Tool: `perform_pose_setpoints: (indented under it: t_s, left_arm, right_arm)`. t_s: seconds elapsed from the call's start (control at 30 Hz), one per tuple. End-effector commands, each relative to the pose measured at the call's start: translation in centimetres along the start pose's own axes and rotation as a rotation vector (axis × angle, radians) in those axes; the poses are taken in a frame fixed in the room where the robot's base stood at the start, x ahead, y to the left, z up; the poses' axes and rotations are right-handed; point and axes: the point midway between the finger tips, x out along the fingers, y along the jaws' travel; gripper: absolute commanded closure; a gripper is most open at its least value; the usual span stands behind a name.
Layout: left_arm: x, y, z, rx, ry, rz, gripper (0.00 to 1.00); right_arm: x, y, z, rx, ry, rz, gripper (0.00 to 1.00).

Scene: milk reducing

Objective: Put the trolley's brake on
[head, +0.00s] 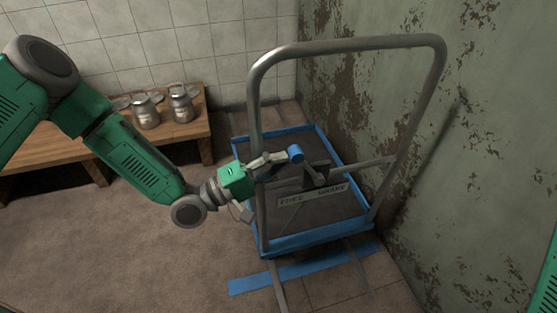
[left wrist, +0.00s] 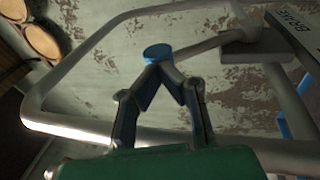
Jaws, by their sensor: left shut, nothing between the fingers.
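The trolley has a blue-rimmed deck (head: 300,240) and a tall grey tube handle (head: 345,43). A brake lever with a blue knob (head: 296,153) rises from a dark mount on the handle's crossbar and leans left, over the FREE side of the FREE/BRAKE label (head: 312,196). My left gripper (head: 284,157) reaches past the handle's left upright, its fingertips close to the knob. In the left wrist view the fingers (left wrist: 160,68) are shut, tips together, with the blue knob (left wrist: 158,52) just beyond them. I cannot tell whether they touch. My right gripper is out of view.
A wooden bench (head: 60,148) with metal cans (head: 146,111) stands at the left against the tiled wall. A peeling wall (head: 480,130) is close on the trolley's right. Blue tape (head: 300,270) marks the floor in front. The floor at lower left is clear.

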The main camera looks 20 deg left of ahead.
Motion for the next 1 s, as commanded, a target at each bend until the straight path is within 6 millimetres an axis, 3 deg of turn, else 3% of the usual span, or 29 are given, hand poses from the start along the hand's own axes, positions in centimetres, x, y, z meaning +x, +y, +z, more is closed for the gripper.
perform_pose_setpoints:
  t_s: [0.2, 0.4, 1.0]
  left_arm:
    - [1.8, 1.7, 0.3, 0.014, -0.005, -0.111, 1.0]
    - [2.9, 1.9, 0.3, 0.024, -0.003, -0.212, 1.0]
    - [3.0, 1.4, 0.4, 0.026, -0.001, -0.241, 1.0]
  right_arm:
    - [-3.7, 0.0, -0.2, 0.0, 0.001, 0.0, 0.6]
    - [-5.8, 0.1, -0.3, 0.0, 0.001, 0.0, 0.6]
    - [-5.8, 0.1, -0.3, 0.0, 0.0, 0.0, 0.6]
